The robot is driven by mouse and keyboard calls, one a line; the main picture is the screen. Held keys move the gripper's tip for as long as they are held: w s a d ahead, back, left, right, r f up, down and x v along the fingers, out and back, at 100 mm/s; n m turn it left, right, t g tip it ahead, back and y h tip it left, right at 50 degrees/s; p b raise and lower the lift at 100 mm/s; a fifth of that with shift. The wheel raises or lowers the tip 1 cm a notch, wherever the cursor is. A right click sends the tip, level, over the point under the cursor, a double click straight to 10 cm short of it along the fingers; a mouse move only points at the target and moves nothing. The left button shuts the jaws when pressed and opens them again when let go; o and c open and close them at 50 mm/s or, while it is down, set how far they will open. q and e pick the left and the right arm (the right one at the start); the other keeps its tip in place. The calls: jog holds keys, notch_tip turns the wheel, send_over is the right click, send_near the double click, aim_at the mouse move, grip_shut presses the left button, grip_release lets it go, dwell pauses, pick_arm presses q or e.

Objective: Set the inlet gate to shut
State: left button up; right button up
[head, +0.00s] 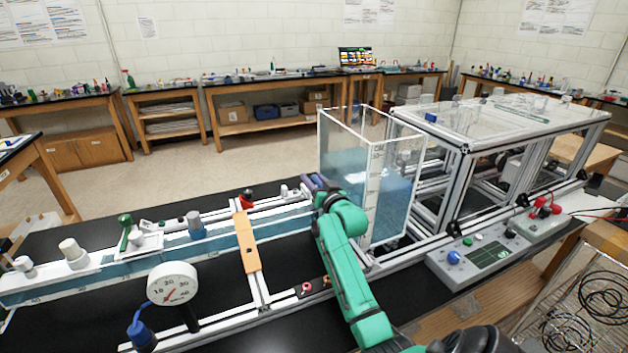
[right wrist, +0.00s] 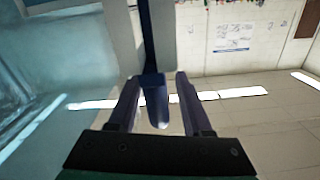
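My right gripper (head: 315,184) is at the near left corner of the clear water tank (head: 392,192), where the water channel (head: 140,262) meets it. In the right wrist view, its two dark fingers (right wrist: 157,78) are spread apart. A dark blue handle (right wrist: 156,108) hangs down between them from a dark upright strip, with a visible gap on each side. It looks like the inlet gate's handle, though the head view hides the gate behind my green arm. Whether the gate is open or shut cannot be told. My left gripper is not in view.
An orange bar (head: 246,242) crosses the channel left of my arm. A round gauge (head: 173,284) stands in front of the channel. A control box (head: 478,257) with knobs sits to the right. The black bench top has clear room in front of the channel.

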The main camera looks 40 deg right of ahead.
jog(key=shift+s, duration=0.1)
jog(key=shift+s+a, duration=0.1)
jog(key=shift+s, duration=0.1)
jog(key=b+v, duration=0.4)
jog(key=v, duration=1)
jog(key=shift+r, duration=0.15)
